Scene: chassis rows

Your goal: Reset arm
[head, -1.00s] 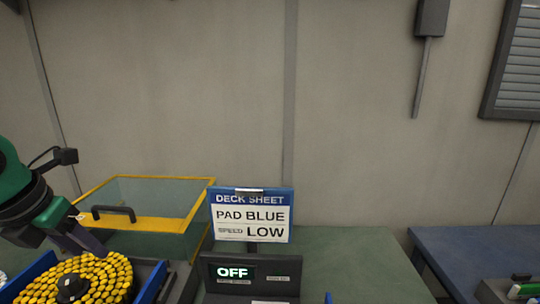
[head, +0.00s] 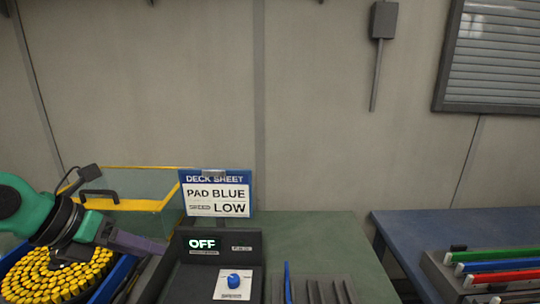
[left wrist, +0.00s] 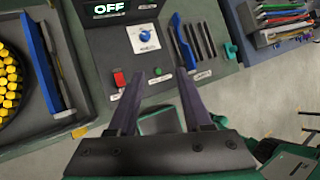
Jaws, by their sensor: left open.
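My left arm comes in from the left in the head view, and its gripper (head: 150,246) with purple fingers is raised over the yellow-filled tray area, pointing right. In the left wrist view the two fingers (left wrist: 160,82) stand apart with nothing between them, in front of the control console. The dark console (head: 212,262) reads OFF and has a blue knob (head: 234,280); the wrist view also shows its red switch (left wrist: 119,79) and green button (left wrist: 155,71). My right gripper is not seen.
A sign (head: 216,194) reads DECK SHEET, PAD BLUE, SPEED LOW. A yellow-edged clear box (head: 140,204) stands behind the round tray of yellow pieces (head: 60,274). A slotted rack (head: 318,289) holds a blue tool. A blue table (head: 410,225) at right carries coloured bars (head: 500,266).

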